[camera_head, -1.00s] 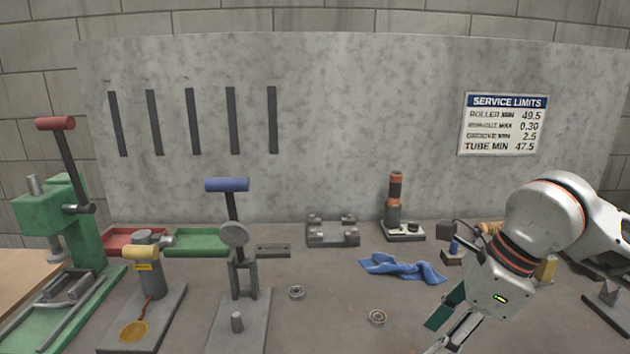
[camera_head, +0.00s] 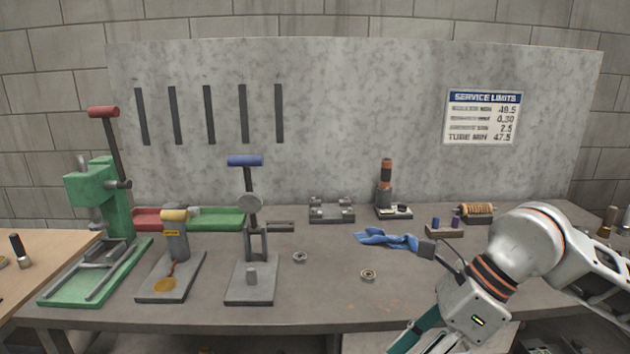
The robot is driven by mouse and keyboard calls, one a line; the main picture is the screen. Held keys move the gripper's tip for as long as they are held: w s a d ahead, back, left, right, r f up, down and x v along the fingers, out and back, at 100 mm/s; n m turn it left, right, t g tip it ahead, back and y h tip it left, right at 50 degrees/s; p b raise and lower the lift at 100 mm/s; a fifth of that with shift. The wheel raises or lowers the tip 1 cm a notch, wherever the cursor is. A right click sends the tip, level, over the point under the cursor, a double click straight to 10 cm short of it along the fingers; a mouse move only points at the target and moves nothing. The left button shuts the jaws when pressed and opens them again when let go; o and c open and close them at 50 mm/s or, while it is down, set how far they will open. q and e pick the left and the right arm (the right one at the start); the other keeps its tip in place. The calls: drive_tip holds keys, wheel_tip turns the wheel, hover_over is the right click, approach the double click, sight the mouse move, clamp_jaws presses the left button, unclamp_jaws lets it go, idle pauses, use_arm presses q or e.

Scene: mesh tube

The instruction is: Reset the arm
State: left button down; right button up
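My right arm (camera_head: 525,250) comes in from the right, bent down over the front right of the grey workbench (camera_head: 340,290). Its gripper runs off the bottom edge of the head view; only its upper part shows, and its fingertips are hidden. My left arm and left gripper are not in the picture. The arm appears apart from the things on the bench, though it covers part of the bench's right side.
A green press (camera_head: 103,200), a yellow-handled tool (camera_head: 176,240) and a blue-handled press (camera_head: 250,240) stand at left. A wooden table (camera_head: 45,262) adjoins at left.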

drive_tip(key=s+a+r+m+y, duration=0.2)
drive_tip(key=a+r+m+y, duration=0.15)
drive_tip(key=a+y, duration=0.35)
drive_tip(key=s+a+r+m+y, duration=0.2)
drive_tip(key=a+m+y, duration=0.3)
drive_tip(key=a+y, duration=0.15)
drive_tip(key=w+d+f+m+t+h, duration=0.1)
drive_tip(key=w+d+f+m+t, duration=0.25)
drive_tip(key=m+t, duration=0.45)
drive_tip(key=w+d+f+m+t+h, duration=0.25)
drive_tip(key=w+m+t, duration=0.3)
drive_tip(key=m, duration=0.45)
drive_tip(key=d+f+m+t+h, duration=0.2)
drive_tip(key=d+f+m+h, duration=0.2)
drive_tip(key=f+m, duration=0.3)
drive_tip(key=d+f+m+t+h, duration=0.2)
drive_tip(key=d+f+m+h, duration=0.25)
drive_tip(key=f, duration=0.45)
drive_tip(key=s+d+f+m+g+h, duration=0.2)
drive_tip(key=s+d+f+m+g, duration=0.1)
drive_tip(key=s+f, duration=0.4)
drive_tip(key=s+d+f+m+g+h, duration=0.3)
drive_tip(key=s+f+m, duration=0.2)
drive_tip(key=f, duration=0.9)
drive_tip(key=shift+s+f+g+h, duration=0.3)
drive_tip(key=shift+s+g+h, duration=0.05)
drive_tip(key=shift+s, duration=0.85)
